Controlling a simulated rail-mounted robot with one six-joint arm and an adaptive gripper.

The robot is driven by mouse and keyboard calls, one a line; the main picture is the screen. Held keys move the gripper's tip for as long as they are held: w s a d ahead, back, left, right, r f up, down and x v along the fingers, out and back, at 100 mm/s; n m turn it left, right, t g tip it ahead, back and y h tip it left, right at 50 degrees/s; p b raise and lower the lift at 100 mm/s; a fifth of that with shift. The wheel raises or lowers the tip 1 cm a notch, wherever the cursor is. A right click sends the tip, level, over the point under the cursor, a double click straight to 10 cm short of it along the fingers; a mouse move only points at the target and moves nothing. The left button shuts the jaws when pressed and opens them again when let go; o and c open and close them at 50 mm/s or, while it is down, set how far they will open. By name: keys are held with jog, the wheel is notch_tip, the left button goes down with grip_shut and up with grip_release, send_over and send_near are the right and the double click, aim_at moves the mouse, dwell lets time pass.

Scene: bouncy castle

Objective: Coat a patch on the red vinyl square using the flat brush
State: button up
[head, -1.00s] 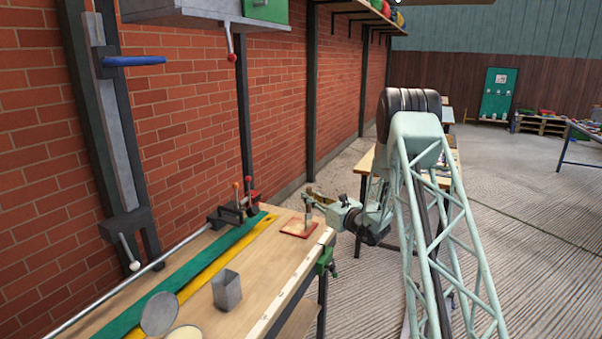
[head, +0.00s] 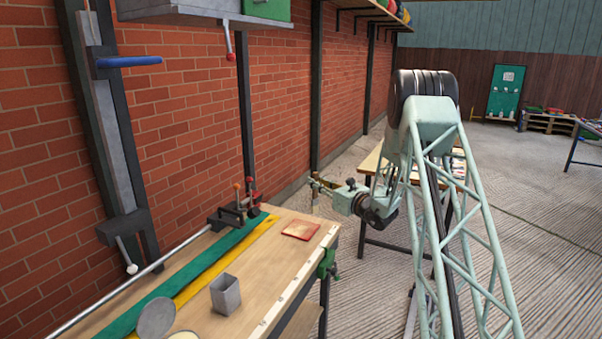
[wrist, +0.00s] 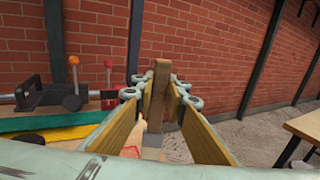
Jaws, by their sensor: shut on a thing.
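The red vinyl square (head: 301,230) lies flat near the right edge of the wooden workbench (head: 262,262). Its middle looks paler than its border, but it is too small to tell why. My gripper (head: 318,188) is above and beyond the square, apart from it. It is shut on the flat brush, whose brown handle (wrist: 158,92) stands upright between the fingers in the wrist view. A red edge of the square (wrist: 130,152) shows low between the fingers.
A grey metal cup (head: 226,295) stands on the bench beside a yellow strip (head: 215,264) and a green strip (head: 190,272). Clamps with red and orange knobs (head: 240,207) sit at the bench's far end. A brick wall (head: 190,130) runs along the left.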

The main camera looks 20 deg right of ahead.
jog(key=shift+r+p, duration=0.3)
jog(key=shift+r, duration=0.95)
jog(key=shift+w+a, duration=0.1)
jog(key=shift+w, duration=0.05)
